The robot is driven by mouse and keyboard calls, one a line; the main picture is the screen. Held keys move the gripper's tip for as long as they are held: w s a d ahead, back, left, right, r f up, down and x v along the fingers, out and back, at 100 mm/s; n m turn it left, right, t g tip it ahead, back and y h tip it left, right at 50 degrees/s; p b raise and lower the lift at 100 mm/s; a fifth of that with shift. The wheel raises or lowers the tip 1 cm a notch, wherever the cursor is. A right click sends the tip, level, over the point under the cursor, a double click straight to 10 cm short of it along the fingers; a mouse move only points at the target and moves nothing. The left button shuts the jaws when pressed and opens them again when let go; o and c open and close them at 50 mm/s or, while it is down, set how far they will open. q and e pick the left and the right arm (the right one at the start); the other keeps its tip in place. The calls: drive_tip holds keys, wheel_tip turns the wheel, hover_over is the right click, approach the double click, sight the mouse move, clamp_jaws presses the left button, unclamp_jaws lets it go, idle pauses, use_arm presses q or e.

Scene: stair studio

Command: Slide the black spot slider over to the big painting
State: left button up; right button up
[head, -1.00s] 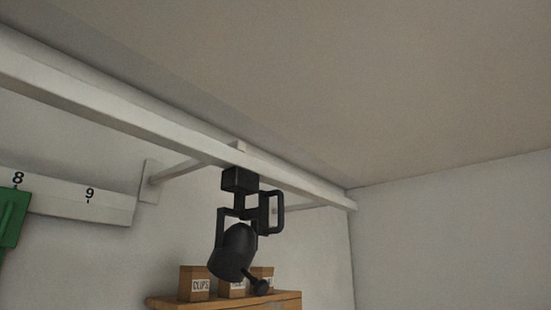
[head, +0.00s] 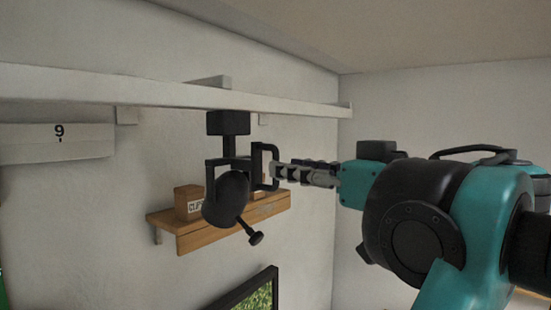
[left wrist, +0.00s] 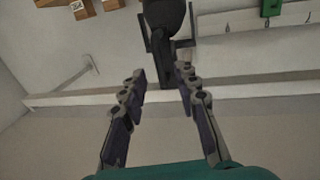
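The black spot slider (head: 227,190) hangs under the white rail (head: 180,92), with a lamp head, a knob and a square handle (head: 262,166) on its right side. My left gripper (head: 279,170) reaches in from the right, its fingertips at the handle. In the left wrist view my left gripper (left wrist: 161,75) has its fingers apart, with a dark part of the slider (left wrist: 164,20) between and beyond the tips. I cannot tell whether they touch it. A dark-framed picture with green in it (head: 256,298) is cut off at the bottom. My right gripper is out of view.
A wooden shelf (head: 225,228) with small labelled boxes (head: 187,200) is on the wall behind the slider. A white strip marked 9 (head: 58,142) runs along the wall at left. The rail ends at the right, near the room's corner. Something green (left wrist: 268,8) shows in the left wrist view.

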sight(275, 180)
use_arm(q)
drive_tip(key=x, duration=0.4)
drive_tip(key=shift+w+a, duration=0.2)
drive_tip(key=shift+a, duration=0.05)
drive_tip(key=shift+d, duration=0.1)
clamp_jaws()
